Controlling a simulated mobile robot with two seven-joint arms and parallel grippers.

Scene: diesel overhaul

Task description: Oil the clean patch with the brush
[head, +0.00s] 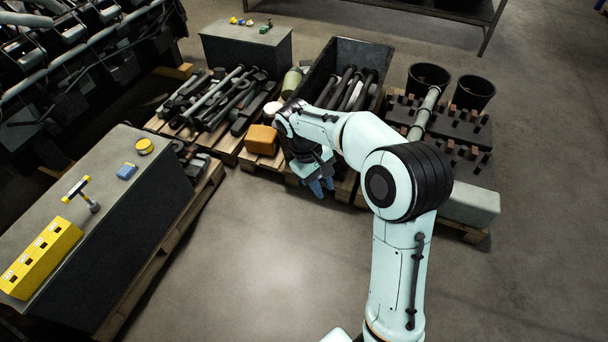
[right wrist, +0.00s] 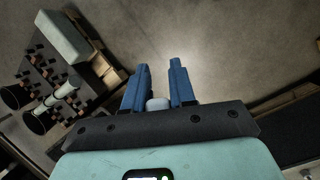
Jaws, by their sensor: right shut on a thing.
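My right gripper (head: 320,188) hangs over the floor in front of the middle pallet, its blue fingers pointing down. In the right wrist view, the fingers (right wrist: 160,72) stand a little apart, shut on a small pale grey piece (right wrist: 157,103) low between them. Most of this piece is hidden, and I cannot tell whether it is the brush. No other brush can be made out. I cannot pick out the clean patch for certain. My left gripper is not in view.
A grey bench block (head: 50,185) at left carries a yellow slotted block (head: 40,258), a T-handled tool (head: 80,193), a blue block (head: 126,171) and a yellow round tin (head: 145,146). Pallets with rods, an orange block (head: 262,139) and black buckets (head: 472,92) stand behind. The front floor is clear.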

